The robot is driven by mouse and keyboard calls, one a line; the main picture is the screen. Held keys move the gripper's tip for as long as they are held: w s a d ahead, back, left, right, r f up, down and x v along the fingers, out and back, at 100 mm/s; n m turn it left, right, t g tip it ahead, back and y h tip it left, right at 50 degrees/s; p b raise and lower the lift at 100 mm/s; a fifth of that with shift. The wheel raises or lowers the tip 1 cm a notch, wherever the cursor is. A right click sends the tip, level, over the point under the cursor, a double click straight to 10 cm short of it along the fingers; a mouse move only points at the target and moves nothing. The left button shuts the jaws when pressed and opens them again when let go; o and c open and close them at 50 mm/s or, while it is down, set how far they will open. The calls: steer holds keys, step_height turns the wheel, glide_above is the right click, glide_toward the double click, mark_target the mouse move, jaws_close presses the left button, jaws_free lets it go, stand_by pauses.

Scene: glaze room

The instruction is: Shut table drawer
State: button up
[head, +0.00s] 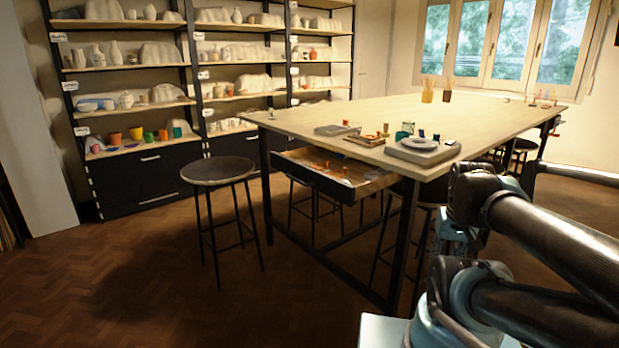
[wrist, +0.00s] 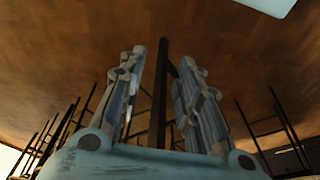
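The table drawer (head: 330,186) hangs open under the near left edge of the big wooden table (head: 470,118) in the head view. Its dark front faces me and small orange and light items lie inside it. My gripper shows in the wrist view (wrist: 165,95) with its two fingers apart and nothing between them. A dark table leg or bar stands behind the gap. The gripper does not show in the head view; only my arm links show at the right. The drawer cannot be made out in the wrist view.
A round stool (head: 218,172) stands left of the drawer, and more stools are under the table. Trays, jars and a grey slab (head: 423,150) lie on the tabletop. Shelves with pottery (head: 140,100) line the back wall. The wooden floor (head: 150,270) is clear at the front left.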

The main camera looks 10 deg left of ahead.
steer(key=shift+w+f, duration=0.2)
steer(key=shift+w, duration=0.25)
